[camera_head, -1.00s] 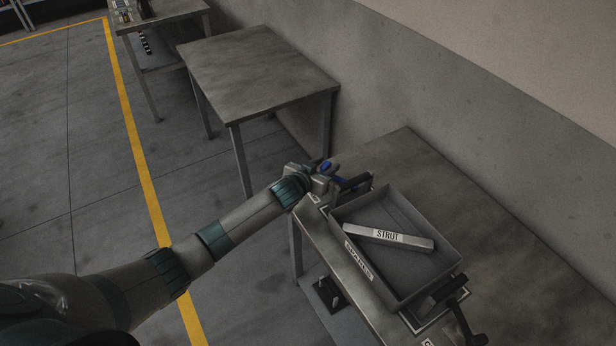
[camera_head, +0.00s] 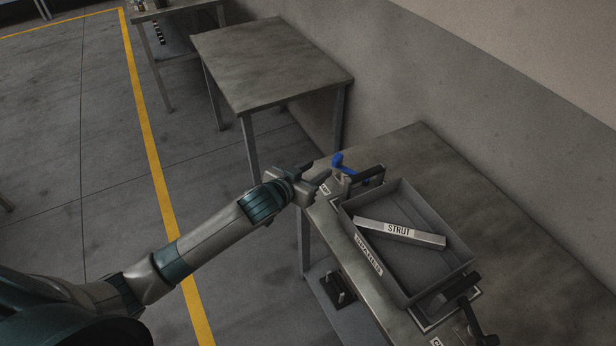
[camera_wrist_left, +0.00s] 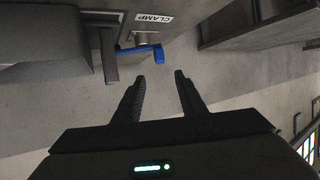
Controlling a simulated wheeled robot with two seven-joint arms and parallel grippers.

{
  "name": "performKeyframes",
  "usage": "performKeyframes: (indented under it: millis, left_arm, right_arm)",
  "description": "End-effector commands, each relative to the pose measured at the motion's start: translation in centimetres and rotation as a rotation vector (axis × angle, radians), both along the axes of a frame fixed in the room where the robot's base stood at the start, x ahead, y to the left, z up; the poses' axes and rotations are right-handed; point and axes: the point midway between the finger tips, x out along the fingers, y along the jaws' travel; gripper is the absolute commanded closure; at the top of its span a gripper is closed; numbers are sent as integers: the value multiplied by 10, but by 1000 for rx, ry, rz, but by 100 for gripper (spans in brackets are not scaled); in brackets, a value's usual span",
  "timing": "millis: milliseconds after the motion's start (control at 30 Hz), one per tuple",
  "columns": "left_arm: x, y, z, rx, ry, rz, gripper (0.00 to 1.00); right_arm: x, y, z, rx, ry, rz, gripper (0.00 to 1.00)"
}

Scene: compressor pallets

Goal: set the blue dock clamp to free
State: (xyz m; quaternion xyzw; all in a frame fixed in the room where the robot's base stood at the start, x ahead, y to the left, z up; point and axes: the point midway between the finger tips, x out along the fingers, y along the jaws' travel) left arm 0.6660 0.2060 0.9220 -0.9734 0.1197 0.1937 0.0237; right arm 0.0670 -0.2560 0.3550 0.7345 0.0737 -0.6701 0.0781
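In the left wrist view the blue handle (camera_wrist_left: 142,50) is an L-shaped lever with a bent end, mounted next to a label reading CLAMP (camera_wrist_left: 153,19). My left gripper (camera_head: 318,178) is just left of the handle, at the bench edge. In the left wrist view its two fingers (camera_wrist_left: 158,74) are apart with nothing between them, and the handle lies beyond the tips, not touched. My right gripper is not in view.
A grey tray (camera_head: 437,204) labelled SPARES holds a bar marked STRUT (camera_head: 400,232). A black clamp (camera_head: 466,300) stands at the tray's lower-right end. An empty table (camera_head: 270,60) is behind. Open floor lies to the left.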

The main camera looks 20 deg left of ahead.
Motion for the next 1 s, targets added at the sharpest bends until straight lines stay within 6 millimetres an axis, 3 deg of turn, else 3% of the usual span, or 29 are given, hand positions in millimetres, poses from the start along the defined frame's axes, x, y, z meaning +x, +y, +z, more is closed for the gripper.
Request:
performKeyframes:
  millis: [233,667,833,1000]
  left_arm:
    - [-26,6,10,-1,0,-1,62]
    - [-32,8,14,0,-1,0,62]
    - [-35,7,12,0,6,2,98]
    - [-56,3,-5,12,56,15,100]
  right_arm:
    - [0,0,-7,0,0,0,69]
    - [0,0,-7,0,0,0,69]
    - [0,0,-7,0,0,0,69]
    - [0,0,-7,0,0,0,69]
